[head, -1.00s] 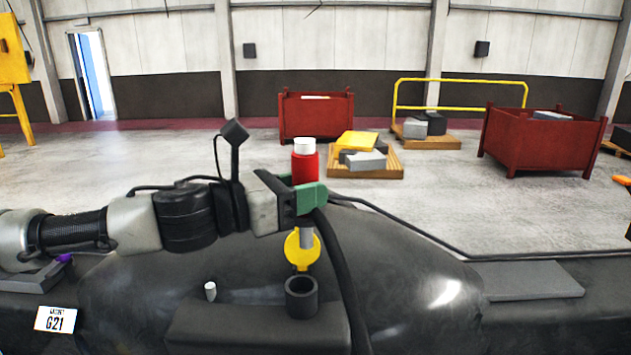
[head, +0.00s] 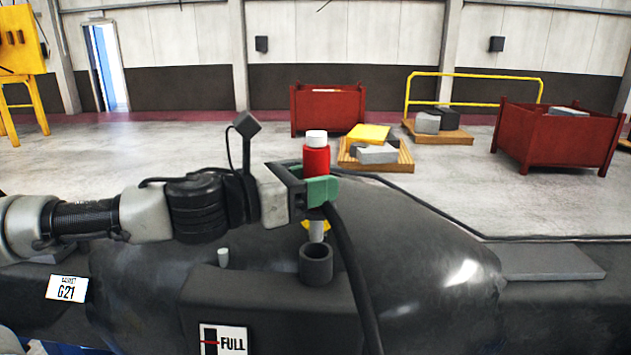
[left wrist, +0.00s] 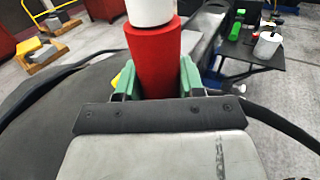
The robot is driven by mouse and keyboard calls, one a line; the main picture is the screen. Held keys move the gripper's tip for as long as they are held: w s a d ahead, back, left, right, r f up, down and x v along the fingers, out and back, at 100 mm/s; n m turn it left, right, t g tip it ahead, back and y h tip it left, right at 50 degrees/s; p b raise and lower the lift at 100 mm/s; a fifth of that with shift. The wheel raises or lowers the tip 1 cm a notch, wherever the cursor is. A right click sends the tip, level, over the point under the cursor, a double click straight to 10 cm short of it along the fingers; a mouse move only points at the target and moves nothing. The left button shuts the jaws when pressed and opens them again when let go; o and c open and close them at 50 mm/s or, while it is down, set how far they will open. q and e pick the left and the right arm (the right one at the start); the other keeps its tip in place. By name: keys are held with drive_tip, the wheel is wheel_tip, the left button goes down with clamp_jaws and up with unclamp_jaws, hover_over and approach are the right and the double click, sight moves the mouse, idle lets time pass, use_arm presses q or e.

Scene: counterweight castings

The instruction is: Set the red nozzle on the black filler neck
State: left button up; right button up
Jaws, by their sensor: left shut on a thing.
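The red nozzle (head: 316,160) has a white top and a grey spout (head: 316,231) pointing down. My left gripper (head: 320,190) is shut on its red body with green fingers and holds it upright. The left wrist view also shows the red nozzle (left wrist: 155,62) between the green fingers (left wrist: 157,82). The black filler neck (head: 316,268) is a short open tube on the dark tank. The spout's lower end is at or just above the neck's back rim in the picture; I cannot tell whether it touches. My right gripper is not in view.
A yellow flap (head: 306,224) sits behind the spout, partly hidden. A black hose (head: 352,270) hangs from the gripper area past the neck's right side. A small white peg (head: 223,257) stands left of the neck. Red bins (head: 328,112) stand far behind.

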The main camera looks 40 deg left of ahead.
sight(311, 228)
use_arm(q)
drive_tip(key=shift+f, duration=0.3)
idle(0.5)
idle(0.5)
drive_tip(key=shift+f+b, duration=1)
idle(0.6)
drive_tip(key=shift+f+b, duration=2)
drive_tip(key=shift+f, duration=0.2)
drive_tip(key=o, duration=0.9)
drive_tip(key=shift+s, duration=0.1)
drive_tip(key=shift+d, duration=0.1)
